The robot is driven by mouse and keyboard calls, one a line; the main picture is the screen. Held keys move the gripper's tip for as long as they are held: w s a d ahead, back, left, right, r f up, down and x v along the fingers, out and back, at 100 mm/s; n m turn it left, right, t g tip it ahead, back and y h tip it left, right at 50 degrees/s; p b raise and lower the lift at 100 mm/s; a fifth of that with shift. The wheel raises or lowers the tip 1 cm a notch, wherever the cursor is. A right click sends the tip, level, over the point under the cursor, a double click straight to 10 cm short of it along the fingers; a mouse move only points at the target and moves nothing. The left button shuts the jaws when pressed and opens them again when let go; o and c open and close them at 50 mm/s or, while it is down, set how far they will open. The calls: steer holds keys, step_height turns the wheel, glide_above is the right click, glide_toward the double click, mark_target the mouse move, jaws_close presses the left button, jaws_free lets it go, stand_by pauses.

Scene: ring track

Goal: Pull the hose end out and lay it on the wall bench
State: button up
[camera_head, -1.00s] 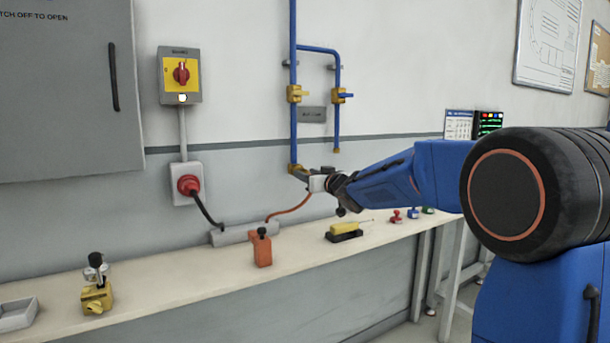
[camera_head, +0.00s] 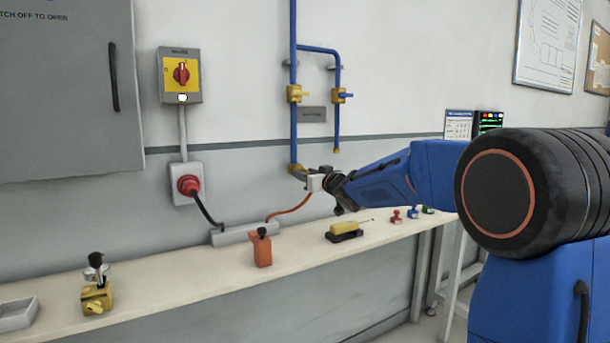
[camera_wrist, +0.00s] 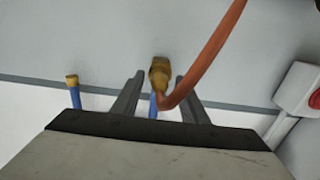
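The orange hose (camera_head: 290,209) runs from a grey trunking piece on the wall bench (camera_head: 195,276) up to the lower end of a blue pipe (camera_head: 294,130). In the wrist view the hose (camera_wrist: 209,55) bends up to a brass fitting (camera_wrist: 159,78) on the pipe. My gripper (camera_head: 300,176) is at this pipe end. In the wrist view my gripper (camera_wrist: 160,76) has its fingers apart, one on each side of the fitting and hose bend, with gaps showing. The hose end inside the fitting is hidden.
An orange block with a black knob (camera_head: 262,248), a yellow tool (camera_head: 344,230) and a yellow clamp-like device (camera_head: 97,290) stand on the bench. A second blue pipe (camera_head: 337,120) hangs to the right. Bare bench lies between the clamp-like device and the orange block.

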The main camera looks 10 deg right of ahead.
jaws_close()
steer(key=shift+s, duration=0.1)
steer(key=shift+v, duration=2.9)
